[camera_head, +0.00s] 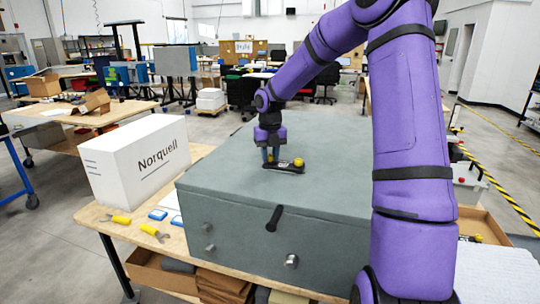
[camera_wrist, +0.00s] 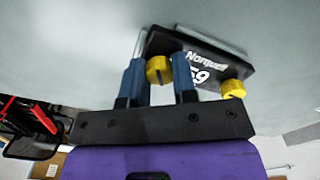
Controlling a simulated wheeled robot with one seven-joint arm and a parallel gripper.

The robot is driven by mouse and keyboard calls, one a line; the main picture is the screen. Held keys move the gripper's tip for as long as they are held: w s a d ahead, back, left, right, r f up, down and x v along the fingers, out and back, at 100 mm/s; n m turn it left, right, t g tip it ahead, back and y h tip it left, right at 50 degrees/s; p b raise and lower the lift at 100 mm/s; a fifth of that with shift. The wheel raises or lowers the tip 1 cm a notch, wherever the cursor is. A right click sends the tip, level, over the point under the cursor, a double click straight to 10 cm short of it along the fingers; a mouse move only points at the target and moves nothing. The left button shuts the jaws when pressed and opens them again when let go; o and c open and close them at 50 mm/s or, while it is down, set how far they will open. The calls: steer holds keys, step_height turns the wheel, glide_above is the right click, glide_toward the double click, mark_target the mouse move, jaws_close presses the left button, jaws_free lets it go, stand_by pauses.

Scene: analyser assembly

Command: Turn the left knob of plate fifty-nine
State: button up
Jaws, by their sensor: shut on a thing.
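Plate fifty-nine (camera_wrist: 207,58) is a black plate marked "Norquell" and "59" on the top of the grey analyser box (camera_head: 330,163). It also shows in the head view (camera_head: 284,169). It carries two yellow knobs. My gripper (camera_wrist: 160,75) has its blue fingers on either side of one knob (camera_wrist: 159,70), the one at the left in the wrist view, and is shut on it. The other knob (camera_wrist: 233,89) is free, at the right of the plate, and also shows in the head view (camera_head: 298,162). In the head view my fingers partly hide the held knob.
A white Norquell box (camera_head: 135,165) stands at the left on the wooden table (camera_head: 92,216). Yellow-handled tools (camera_head: 153,232) and blue-edged pieces (camera_head: 158,214) lie at the table's front left. The box front has a black handle (camera_head: 274,218) and metal knobs. Its top around the plate is clear.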

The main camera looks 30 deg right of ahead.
mark_target(270, 155)
steer(key=n, duration=0.5)
steer(key=shift+s+f, duration=0.1)
steer(key=shift+f, duration=0.05)
steer(key=shift+n, duration=2.7)
steer(key=o, duration=0.9)
steer(key=shift+d, duration=0.1)
steer(key=shift+o, duration=0.2)
steer(key=shift+r, duration=0.2)
step_height(270, 155, up, 11)
steer(key=shift+f, duration=0.2)
